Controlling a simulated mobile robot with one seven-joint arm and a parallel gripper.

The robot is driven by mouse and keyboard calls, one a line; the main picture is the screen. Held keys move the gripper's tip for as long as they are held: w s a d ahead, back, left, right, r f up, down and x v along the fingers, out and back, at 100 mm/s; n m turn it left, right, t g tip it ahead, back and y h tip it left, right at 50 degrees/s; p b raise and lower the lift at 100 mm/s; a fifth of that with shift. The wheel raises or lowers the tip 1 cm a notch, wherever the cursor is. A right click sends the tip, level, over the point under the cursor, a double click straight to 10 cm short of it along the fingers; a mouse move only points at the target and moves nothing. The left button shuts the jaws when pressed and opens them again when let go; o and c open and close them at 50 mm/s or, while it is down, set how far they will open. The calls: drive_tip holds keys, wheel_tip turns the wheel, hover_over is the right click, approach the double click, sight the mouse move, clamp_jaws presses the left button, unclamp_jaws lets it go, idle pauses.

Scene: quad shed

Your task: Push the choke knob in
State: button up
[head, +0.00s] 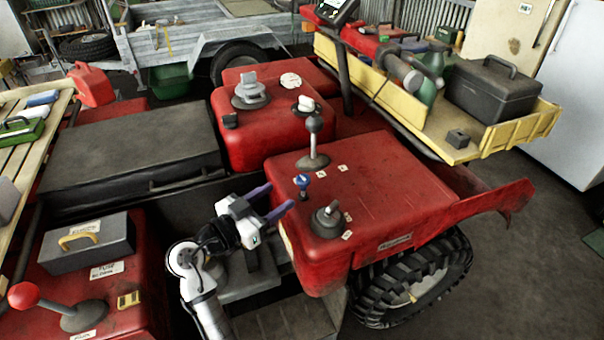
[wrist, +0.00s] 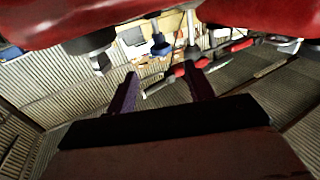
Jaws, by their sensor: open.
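A small blue knob (head: 302,181), which looks like the choke knob, stands on a short stem on the red quad panel (head: 390,185), between a grey ball lever and a grey turn switch. It also shows in the wrist view (wrist: 160,47), hanging from the top because that view is inverted, ahead of and roughly between the fingers. My gripper (head: 279,199) is open and empty, with its purple fingers pointing at the panel's left edge, left of and short of the knob. In the wrist view my gripper (wrist: 161,74) has clear space between its fingers.
The grey ball lever (head: 313,140) stands behind the knob, and the grey turn switch (head: 327,219) stands in front. A red-knobbed lever (head: 68,310) and grey box (head: 87,249) are at the left. A yellow rack (head: 500,135) holds a black toolbox.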

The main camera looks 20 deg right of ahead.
sight(298, 182)
drive_tip(key=p+x, duration=0.2)
drive_tip(key=x, duration=0.7)
drive_tip(key=shift+w+d, duration=0.2)
drive_tip(key=shift+c, duration=0.4)
clamp_jaws()
